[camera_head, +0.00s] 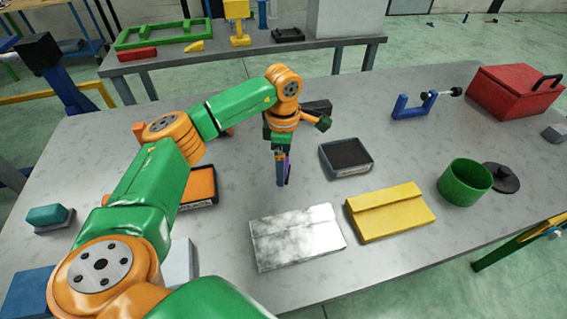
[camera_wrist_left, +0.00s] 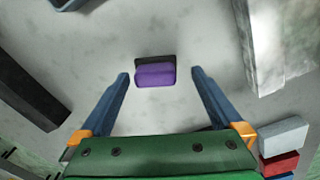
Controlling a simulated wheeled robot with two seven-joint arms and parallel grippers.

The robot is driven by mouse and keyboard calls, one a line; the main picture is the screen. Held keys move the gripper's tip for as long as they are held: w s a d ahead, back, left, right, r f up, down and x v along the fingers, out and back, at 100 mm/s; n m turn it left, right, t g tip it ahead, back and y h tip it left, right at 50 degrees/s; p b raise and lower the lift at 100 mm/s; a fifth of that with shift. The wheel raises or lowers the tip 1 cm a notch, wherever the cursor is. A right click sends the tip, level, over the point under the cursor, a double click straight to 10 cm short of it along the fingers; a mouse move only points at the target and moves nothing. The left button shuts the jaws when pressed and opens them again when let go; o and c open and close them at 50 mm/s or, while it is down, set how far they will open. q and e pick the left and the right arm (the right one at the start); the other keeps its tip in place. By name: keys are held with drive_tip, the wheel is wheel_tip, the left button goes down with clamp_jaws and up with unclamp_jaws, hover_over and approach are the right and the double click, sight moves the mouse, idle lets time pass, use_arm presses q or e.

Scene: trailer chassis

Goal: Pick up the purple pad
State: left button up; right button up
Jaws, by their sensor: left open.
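The purple pad (camera_wrist_left: 155,76) shows in the left wrist view, a small block with a black part along its far side, over the grey tabletop. My left gripper (camera_wrist_left: 160,74) is open, with one blue finger to each side of the pad in the picture. No contact between fingers and pad is visible, and the height gap is hard to judge. In the head view my left gripper (camera_head: 282,180) points down over the middle of the table. My right gripper is in neither view.
A black-topped tray (camera_head: 368,168), a white marbled box (camera_head: 297,238) and a yellow box (camera_head: 390,212) lie right of and in front of the gripper. A green cup (camera_head: 464,184) and red toolbox (camera_head: 512,92) stand farther right. An orange-topped tray (camera_head: 203,182) is partly behind my arm.

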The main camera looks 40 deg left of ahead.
use_arm(q)
drive_tip(key=shift+w+a+f, duration=0.1)
drive_tip(key=shift+f, duration=0.5)
drive_tip(key=shift+w+a+f, duration=0.1)
drive_tip(key=shift+w+f, duration=0.15)
drive_tip(key=shift+s+r, duration=0.1)
drive_tip(key=shift+s, duration=0.05)
drive_tip(key=c, duration=0.9)
clamp_jaws()
